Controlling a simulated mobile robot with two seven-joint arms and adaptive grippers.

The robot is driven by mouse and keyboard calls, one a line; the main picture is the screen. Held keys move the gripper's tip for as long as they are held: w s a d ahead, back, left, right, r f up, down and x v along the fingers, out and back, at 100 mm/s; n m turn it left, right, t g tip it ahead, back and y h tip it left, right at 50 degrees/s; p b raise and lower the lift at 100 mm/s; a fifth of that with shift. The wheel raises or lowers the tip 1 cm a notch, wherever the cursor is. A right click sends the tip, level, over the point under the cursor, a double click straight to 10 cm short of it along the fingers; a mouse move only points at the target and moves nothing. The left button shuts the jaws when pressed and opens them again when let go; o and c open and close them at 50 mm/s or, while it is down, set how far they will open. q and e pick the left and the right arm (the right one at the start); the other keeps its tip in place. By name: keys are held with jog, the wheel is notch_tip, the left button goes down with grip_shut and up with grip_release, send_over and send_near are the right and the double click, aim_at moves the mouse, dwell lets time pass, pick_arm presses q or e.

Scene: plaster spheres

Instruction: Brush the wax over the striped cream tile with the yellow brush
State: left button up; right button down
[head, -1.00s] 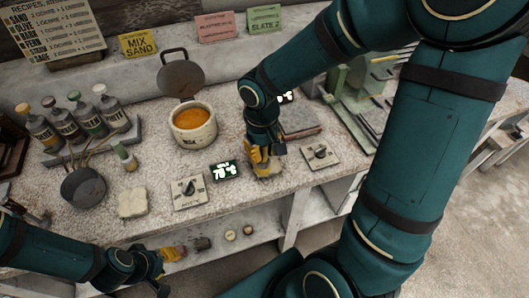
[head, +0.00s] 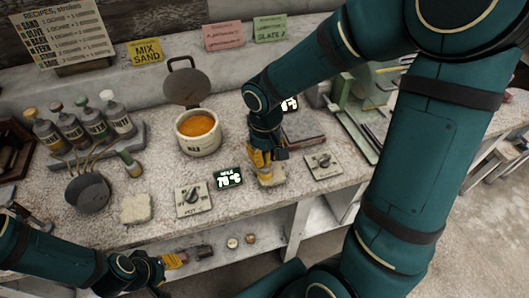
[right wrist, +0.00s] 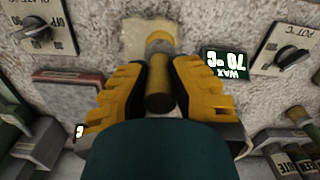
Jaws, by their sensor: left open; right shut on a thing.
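My right gripper (head: 262,160) is shut on the yellow brush. In the right wrist view the brush's brown handle (right wrist: 159,100) lies between its yellow fingers and the yellow brush head (right wrist: 160,40) is over a cream tile (right wrist: 134,30). I cannot tell whether bristles and tile touch. In the head view this tile (head: 276,178) is partly hidden by the gripper. A second cream tile (head: 136,208) lies further left; stripes are not clear on either. The wax pot (head: 198,146) holds orange wax. My left gripper (head: 178,260) is open and empty, low in front of the counter.
The 70 °C wax display (head: 228,177) and two knob plates (head: 193,199) (head: 323,165) flank the tile. A dark pan (head: 88,194), a green brush (head: 130,164) and several bottles (head: 90,120) stand at left. A grey-red slab (head: 304,134) lies behind the gripper.

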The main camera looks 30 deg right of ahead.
jog(key=shift+s+a, duration=0.15)
jog(key=shift+s, duration=0.5)
jog(key=shift+s+a, duration=0.15)
jog(key=shift+s, duration=0.5)
jog(key=shift+w+d, duration=0.2)
jog(key=shift+w, duration=0.7)
jog(key=shift+w+d, duration=0.2)
jog(key=shift+w, duration=0.7)
jog(key=shift+s+a+r+p, duration=0.2)
jog(key=shift+s+r+p, duration=0.15)
jog(key=shift+s+r, duration=0.45)
jog(key=shift+s+f, duration=0.1)
jog(key=shift+f, duration=0.05)
jog(key=shift+f+b, duration=0.6)
jog(key=shift+f, duration=0.1)
